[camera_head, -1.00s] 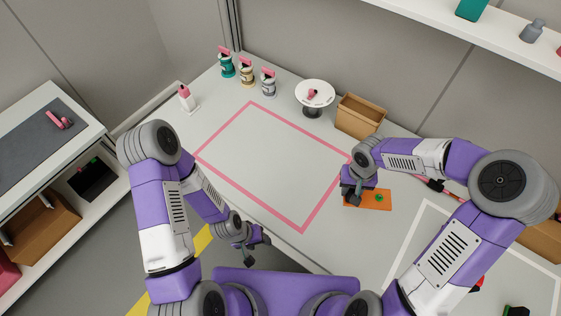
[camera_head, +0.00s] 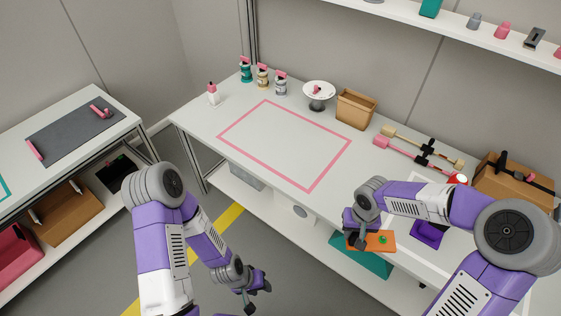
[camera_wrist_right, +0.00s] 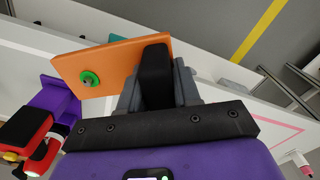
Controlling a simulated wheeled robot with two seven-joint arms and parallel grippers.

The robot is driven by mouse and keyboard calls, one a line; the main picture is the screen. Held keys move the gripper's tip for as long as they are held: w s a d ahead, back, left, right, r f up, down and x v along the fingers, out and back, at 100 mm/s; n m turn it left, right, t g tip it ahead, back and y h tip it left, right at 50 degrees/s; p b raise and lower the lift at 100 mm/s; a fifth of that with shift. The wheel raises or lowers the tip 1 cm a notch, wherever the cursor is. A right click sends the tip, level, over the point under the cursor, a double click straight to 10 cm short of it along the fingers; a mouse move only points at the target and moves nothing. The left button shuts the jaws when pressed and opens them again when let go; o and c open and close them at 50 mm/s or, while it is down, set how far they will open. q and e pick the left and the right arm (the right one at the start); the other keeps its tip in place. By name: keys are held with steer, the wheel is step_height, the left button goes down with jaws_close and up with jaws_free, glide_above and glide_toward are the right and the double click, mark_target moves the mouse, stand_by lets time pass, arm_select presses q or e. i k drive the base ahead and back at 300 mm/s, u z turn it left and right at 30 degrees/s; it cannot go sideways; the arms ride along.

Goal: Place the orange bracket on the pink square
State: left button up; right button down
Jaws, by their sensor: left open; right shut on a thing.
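The orange bracket (camera_head: 380,241) is a flat orange plate with a green ring on it. My right gripper (camera_head: 357,241) is shut on its left end and holds it in front of the table's front edge, right of the pink square. In the right wrist view the bracket (camera_wrist_right: 115,62) sticks out from the dark fingers (camera_wrist_right: 154,72), its green ring facing the camera. The pink square (camera_head: 228,128) is an empty pink outline on the light table. My left gripper (camera_head: 254,296) is open and empty over the floor, away from the table.
Behind the pink square stand several small bottles (camera_head: 262,78), a white round stand (camera_head: 319,90) and a tan box (camera_head: 356,110). Pink and tan bars (camera_head: 405,152) lie right of it. A purple part (camera_head: 428,233) sits at the right. Left is another table (camera_head: 55,115).

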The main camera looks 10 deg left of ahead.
mark_target(279, 143)
steer(key=u, duration=1.3)
steer(key=i, duration=1.5)
steer(key=z, duration=0.75)
steer(key=i, duration=0.65)
steer(key=z, duration=0.55)
